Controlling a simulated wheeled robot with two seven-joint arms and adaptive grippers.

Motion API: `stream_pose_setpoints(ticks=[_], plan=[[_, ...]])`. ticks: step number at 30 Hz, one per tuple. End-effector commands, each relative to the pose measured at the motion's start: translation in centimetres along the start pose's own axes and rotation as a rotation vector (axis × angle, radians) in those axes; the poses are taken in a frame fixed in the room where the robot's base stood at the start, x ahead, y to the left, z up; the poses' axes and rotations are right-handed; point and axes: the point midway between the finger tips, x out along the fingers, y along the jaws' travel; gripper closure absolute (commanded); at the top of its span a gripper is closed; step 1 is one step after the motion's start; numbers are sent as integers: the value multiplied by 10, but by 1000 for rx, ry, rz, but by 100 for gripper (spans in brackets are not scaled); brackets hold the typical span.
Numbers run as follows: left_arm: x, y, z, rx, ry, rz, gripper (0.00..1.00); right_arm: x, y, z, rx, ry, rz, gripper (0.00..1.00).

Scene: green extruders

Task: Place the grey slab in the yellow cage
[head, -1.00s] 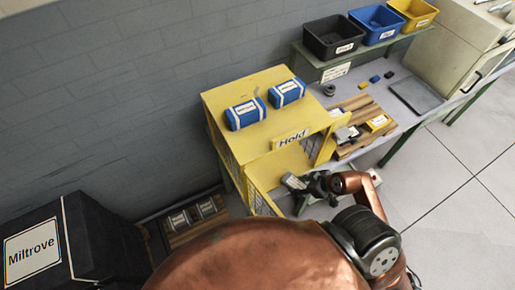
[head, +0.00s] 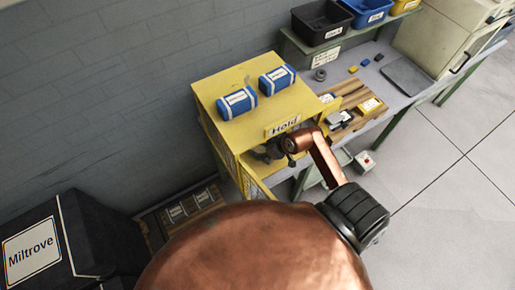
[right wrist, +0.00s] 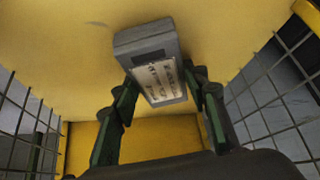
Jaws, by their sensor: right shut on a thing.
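The yellow cage (head: 235,80), marked "Hold", stands left of the workbench with its front open. My right gripper (head: 268,152) reaches into the front opening, below the "Hold" label, partly hidden by the arm and the cage top. In the right wrist view, my right gripper (right wrist: 160,100) has its green-padded fingers shut on the grey slab (right wrist: 148,45), which has a pale printed label. Yellow panels and mesh sides surround the slab there. Whether the slab touches a cage surface I cannot tell. My left gripper is out of view.
Two blue packs (head: 277,79) lie on the cage top. A wooden board (head: 355,116) with small items lies on the bench to the right. Black and blue bins (head: 364,12) stand behind. A black Miltrove case (head: 75,240) is at lower left. Floor at right is clear.

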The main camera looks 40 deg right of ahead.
Motion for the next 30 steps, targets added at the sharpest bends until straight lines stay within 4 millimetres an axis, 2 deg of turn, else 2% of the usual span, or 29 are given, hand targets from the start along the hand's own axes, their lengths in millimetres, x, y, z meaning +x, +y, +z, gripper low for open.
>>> stream_pose_setpoints(ticks=[5,9,19,20,27,30], plan=[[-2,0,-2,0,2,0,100,15,0,-29,-3,6,0,91],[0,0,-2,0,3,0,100,28,0,-17,0,0,1,91],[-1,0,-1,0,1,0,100,30,0,-16,-1,1,0,91],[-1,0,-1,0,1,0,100,30,0,-16,-1,0,1,57],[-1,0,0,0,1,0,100,30,0,-16,-1,0,1,41],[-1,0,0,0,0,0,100,30,0,-16,-1,0,1,41]])
